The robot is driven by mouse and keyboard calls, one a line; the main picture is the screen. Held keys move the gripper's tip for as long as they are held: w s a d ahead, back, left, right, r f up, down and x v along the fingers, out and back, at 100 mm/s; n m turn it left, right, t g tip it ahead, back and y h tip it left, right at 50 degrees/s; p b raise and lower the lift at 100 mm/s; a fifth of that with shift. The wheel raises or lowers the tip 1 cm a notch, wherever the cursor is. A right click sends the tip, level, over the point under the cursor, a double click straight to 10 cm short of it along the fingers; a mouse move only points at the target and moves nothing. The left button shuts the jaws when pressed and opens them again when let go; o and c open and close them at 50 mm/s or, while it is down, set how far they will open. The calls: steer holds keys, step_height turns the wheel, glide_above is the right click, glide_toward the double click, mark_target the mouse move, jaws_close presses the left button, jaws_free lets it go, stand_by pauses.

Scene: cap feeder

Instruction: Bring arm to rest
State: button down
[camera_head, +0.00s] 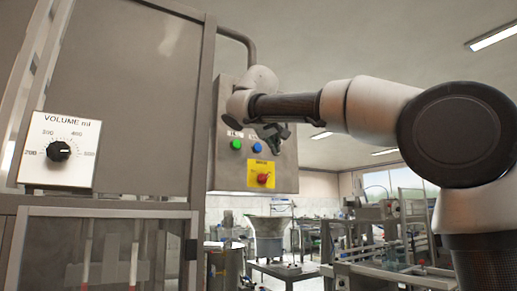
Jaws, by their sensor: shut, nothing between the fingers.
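My arm reaches in from the right side of the view, with its white and dark links bent at a large round joint. My gripper (272,136) is at the far end of the arm, small and dark, in front of the grey control box (231,178). It is shut and I see nothing held in it. The gripper hides part of the box's upper face. A green button (236,144) and a blue button (257,147) show just left of and below it. I cannot tell whether the gripper touches the box.
A red knob (263,178) on a yellow plate sits low on the box. A volume dial (58,151) on a white plate is on the large metal cabinet (140,80) at left. Behind stand a hopper (268,228) and conveyor machinery (385,260). Open air lies below my arm.

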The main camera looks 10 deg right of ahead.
stand_by(0.6)
steer(key=a+f+n+g+y, duration=0.3)
steer(key=f+n, duration=0.1)
steer(key=f, duration=0.9)
steer(key=s+d+f+n+g+y, duration=0.1)
steer(key=s+d+f, duration=0.15)
steer(key=f, duration=0.35)
steer(key=s+d+f+g, duration=0.1)
steer(key=s+f+g, duration=0.15)
steer(key=f, duration=0.45)
steer(key=s+d+f+m, duration=0.1)
steer(key=s+d+f, duration=0.3)
steer(key=s+f, duration=0.3)
steer(key=s+d+f+m+g+y, duration=0.1)
steer(key=s+d+f+m, duration=0.1)
steer(key=s+d+f, duration=0.3)
steer(key=s+d+f+m+g+y, duration=0.1)
steer(key=s+d+f, duration=0.4)
steer(key=s+f, duration=0.5)
steer(key=shift+s+f+m, duration=0.2)
steer(key=shift+s+m, duration=0.5)
steer(key=shift+s, duration=1.75)
steer(key=shift+g, duration=0.25)
